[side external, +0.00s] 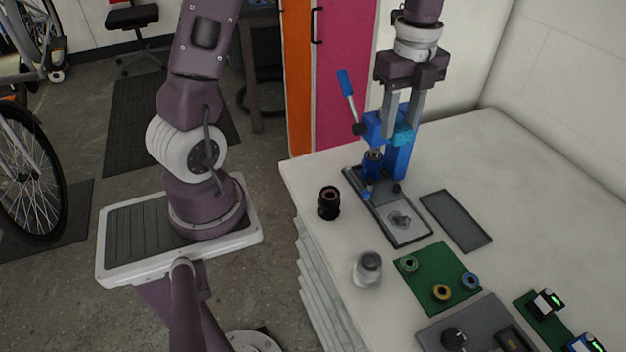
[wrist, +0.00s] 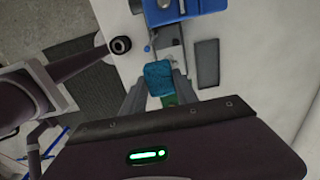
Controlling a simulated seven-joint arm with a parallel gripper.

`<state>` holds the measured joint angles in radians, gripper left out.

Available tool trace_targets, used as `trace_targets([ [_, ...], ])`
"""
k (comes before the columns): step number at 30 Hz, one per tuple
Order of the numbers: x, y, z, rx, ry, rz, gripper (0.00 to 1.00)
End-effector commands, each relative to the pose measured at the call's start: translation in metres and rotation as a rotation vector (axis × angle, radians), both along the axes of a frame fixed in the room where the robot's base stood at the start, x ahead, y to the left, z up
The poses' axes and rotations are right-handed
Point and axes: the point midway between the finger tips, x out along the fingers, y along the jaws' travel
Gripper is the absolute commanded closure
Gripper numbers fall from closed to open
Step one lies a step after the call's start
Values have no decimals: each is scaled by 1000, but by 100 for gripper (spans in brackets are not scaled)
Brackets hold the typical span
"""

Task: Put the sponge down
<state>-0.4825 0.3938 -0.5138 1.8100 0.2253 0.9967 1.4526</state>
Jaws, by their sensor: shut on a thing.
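A teal sponge (side external: 403,134) is between the two fingers of my gripper (side external: 403,128). My gripper is shut on it and holds it in front of the upper part of a blue lever press (side external: 398,158). In the wrist view the sponge (wrist: 158,78) sits between the fingertips of my gripper (wrist: 159,82), with a bit of green below it. The sponge is up in the air, above the workbench (side external: 450,145). The fingers and sponge hide part of the press.
The press has a dark base plate (side external: 412,235) with a small clear item on it. A flat dark grey tray (side external: 456,221) lies to its right. A black cylinder (side external: 329,203), a clear jar (side external: 368,268) and a green mat (side external: 434,270) with rings stand nearer. The bench's back right is clear.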

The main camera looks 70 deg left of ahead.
Motion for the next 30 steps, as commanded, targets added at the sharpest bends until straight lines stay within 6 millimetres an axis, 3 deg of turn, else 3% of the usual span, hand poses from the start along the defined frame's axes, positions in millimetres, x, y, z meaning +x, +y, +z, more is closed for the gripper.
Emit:
trace_targets([
  [9,-37,85,0,0,1,7,100],
  [15,-71,130,0,0,0,9,100],
  [22,-105,161,-2,1,-1,12,100],
  [30,-103,157,-67,-7,4,1,100],
])
